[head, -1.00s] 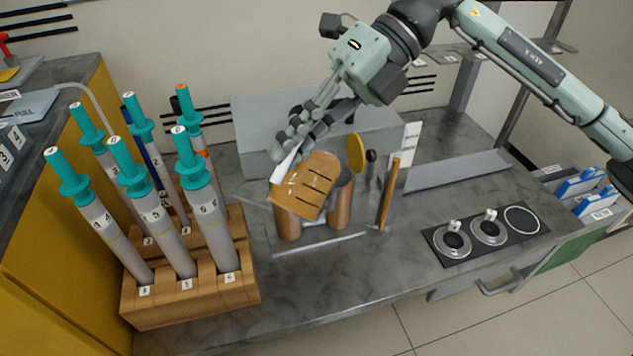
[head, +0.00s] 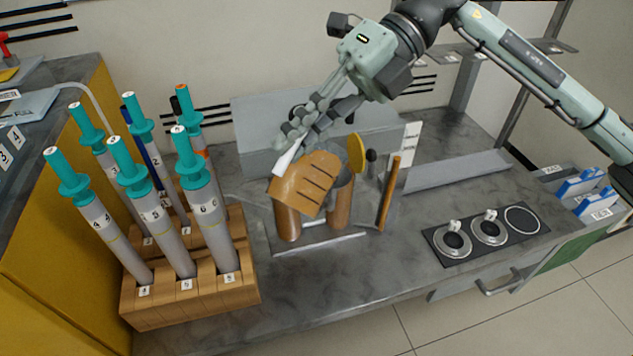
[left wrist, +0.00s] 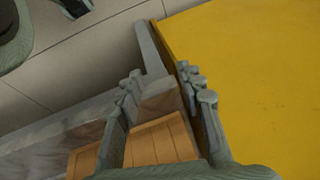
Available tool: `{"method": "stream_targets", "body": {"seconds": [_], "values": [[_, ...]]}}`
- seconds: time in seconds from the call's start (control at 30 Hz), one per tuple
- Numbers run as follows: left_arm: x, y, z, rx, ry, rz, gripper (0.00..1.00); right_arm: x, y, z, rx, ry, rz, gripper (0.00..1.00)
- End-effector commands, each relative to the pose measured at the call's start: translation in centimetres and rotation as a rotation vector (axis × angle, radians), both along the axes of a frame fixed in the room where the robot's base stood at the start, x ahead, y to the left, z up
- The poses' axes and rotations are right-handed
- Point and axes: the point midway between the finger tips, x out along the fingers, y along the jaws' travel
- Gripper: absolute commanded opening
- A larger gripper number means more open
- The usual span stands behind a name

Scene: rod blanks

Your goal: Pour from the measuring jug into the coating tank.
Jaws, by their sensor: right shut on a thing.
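My right gripper (head: 296,138) is shut on the white handle of a brown body with dark parallel lines, which I take as the measuring jug (head: 305,180). The jug is tilted in the air, over and in front of two copper-brown cylinders. No flowing liquid shows. My left gripper (left wrist: 165,92) is open in the left wrist view, beside a wooden block and a yellow panel.
A wooden rack (head: 190,316) with several numbered grey rods with teal tops stands at left. A yellow paddle (head: 356,152) and a brown stick (head: 388,194) stand right of the jug. A black panel with dials (head: 487,233) lies further right. The grey counter between is clear.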

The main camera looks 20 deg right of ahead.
Motion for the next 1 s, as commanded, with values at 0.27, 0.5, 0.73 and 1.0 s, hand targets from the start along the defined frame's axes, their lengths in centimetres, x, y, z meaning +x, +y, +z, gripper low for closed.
{"method": "stream_targets", "body": {"seconds": [0.27, 0.5, 0.73, 1.0], "values": [[-0.01, 0.19, -0.01, 0.005, 0.001, -0.003, 0.38, 0.01, 0.01, 0.07, 0.001, 0.0, -0.001, 0.0], [0.01, 0.52, -0.12, 0.014, 0.002, -0.007, 0.38, 0.27, -0.29, 0.16, 0.031, 0.026, -0.002, 0.0], [0.13, 0.51, -0.08, 0.014, 0.0, -0.007, 0.38, 0.36, -0.44, 0.37, 0.049, 0.037, 0.0, 0.0], [0.26, 0.27, -0.06, 0.007, -0.003, -0.004, 0.38, 0.36, -0.44, 0.36, 0.049, 0.038, -0.001, 0.0]]}}
